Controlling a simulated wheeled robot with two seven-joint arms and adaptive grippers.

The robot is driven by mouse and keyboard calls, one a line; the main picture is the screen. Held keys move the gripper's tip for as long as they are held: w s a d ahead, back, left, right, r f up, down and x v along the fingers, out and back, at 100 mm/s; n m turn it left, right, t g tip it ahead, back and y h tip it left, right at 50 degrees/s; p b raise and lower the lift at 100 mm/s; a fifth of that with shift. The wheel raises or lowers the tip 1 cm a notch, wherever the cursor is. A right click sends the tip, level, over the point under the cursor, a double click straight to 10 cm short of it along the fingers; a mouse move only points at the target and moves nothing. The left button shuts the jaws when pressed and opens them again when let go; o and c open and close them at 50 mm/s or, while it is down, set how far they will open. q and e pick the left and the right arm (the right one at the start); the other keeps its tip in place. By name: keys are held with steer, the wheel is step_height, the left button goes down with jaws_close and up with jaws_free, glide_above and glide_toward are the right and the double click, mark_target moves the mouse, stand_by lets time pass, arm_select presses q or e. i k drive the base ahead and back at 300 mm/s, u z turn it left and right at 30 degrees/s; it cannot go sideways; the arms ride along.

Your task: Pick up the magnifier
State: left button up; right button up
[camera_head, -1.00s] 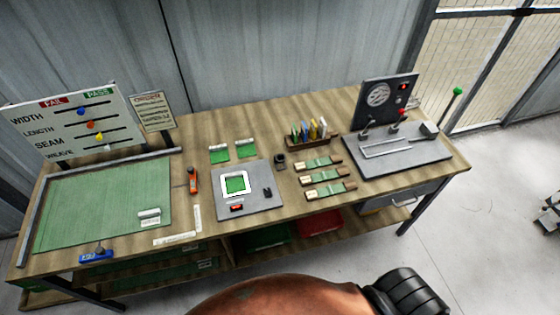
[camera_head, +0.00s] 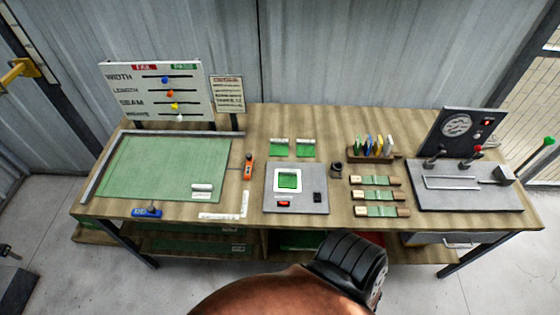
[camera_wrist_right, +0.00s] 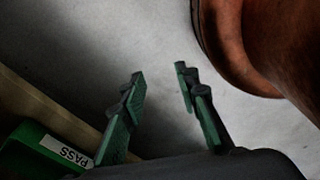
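A small dark upright object (camera_head: 336,170), which looks like the magnifier, stands on the wooden workbench (camera_head: 255,230) between the grey plate with the green square and the strapped samples. It is too small to make out its lens. My right gripper (camera_wrist_right: 158,85) is open in the right wrist view, its two green-padded fingers apart with nothing between them. It hangs over pale floor, away from the magnifier. In the head view only my brown arm and a black ribbed part show at the bottom. My left gripper is not in view.
The grey plate (camera_head: 270,200) lies left of the magnifier. Strapped samples (camera_head: 372,181) lie right, and a card rack (camera_head: 369,156) behind. A lever fixture (camera_head: 470,198) fills the right end. A green PASS bin (camera_wrist_right: 38,150) is close to my right gripper.

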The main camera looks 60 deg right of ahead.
mark_target(337, 166)
steer(key=u, duration=1.3)
steer(key=k, duration=2.7)
steer(key=z, duration=1.4)
steer(key=i, duration=0.25)
steer(key=u, duration=0.25)
